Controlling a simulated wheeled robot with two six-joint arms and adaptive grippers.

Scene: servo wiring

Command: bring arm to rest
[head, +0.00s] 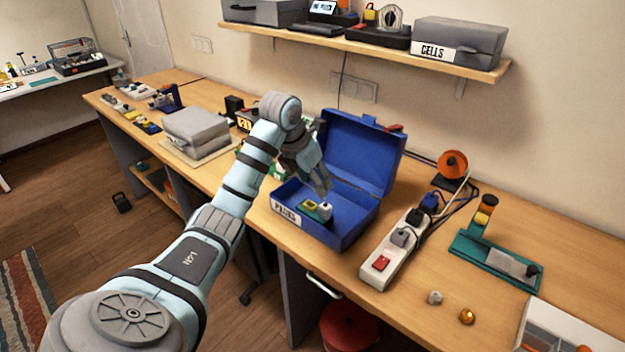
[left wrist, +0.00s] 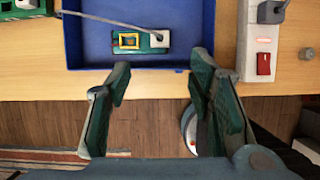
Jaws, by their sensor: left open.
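My left arm reaches from the bottom left of the head view over the bench. My left gripper (head: 318,180) hangs over the blue box labelled PACKS (head: 352,222), whose lid stands open. In the left wrist view the left gripper (left wrist: 155,95) is open with nothing between its fingers. A small green board with a yellow part and a white plug (head: 318,210) lies in the box; it also shows in the left wrist view (left wrist: 140,41), with a grey cable running to the plug. My right gripper is not in view.
A white power strip (head: 385,262) with plugs lies right of the box. Further right are a teal stand (head: 490,262) and two small knobs (head: 467,316). A grey case (head: 195,130) sits left of the arm. A shelf (head: 400,52) with boxes hangs above.

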